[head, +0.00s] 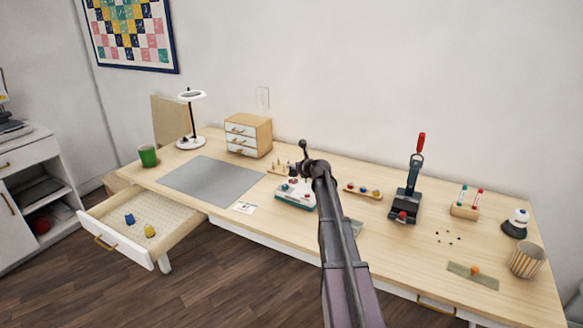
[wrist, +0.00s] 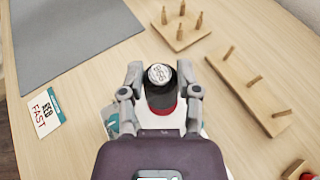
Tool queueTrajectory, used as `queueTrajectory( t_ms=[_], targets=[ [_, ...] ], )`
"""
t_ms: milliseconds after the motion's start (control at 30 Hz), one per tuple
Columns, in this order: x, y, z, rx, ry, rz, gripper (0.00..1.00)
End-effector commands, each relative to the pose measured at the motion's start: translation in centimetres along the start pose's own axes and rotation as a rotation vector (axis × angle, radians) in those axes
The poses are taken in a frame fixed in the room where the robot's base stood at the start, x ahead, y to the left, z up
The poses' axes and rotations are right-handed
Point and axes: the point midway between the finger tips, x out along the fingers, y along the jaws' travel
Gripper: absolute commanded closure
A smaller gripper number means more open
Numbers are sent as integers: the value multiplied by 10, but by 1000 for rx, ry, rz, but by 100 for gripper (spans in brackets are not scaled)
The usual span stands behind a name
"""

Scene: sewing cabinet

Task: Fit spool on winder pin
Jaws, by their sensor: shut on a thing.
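My gripper (wrist: 162,100) has its two fingers closed on the sides of a dark spool (wrist: 160,76) with a pale, printed round top and a red lower part. It is over the white and teal winder (head: 290,199), just left of my arm in the head view. The winder's teal edge (wrist: 112,116) shows under the left finger in the wrist view. The winder pin is hidden under the spool and gripper, so I cannot tell whether the spool is around it or above it.
A peg board (wrist: 180,28) and a three-peg rack (wrist: 250,88) stand close beyond and right of my gripper. A card reading RED FAST (wrist: 45,112) lies left. The open drawer (head: 128,238) holds blue and yellow pieces. A grey mat (head: 210,181) leaves free room left.

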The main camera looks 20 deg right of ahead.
Motion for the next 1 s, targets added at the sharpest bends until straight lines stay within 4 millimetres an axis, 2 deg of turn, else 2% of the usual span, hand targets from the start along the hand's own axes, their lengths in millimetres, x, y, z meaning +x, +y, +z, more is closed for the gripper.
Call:
queueTrajectory(
  t_ms=[1000],
  targets=[
    [3,0,-7,0,0,0,84]
  ],
)
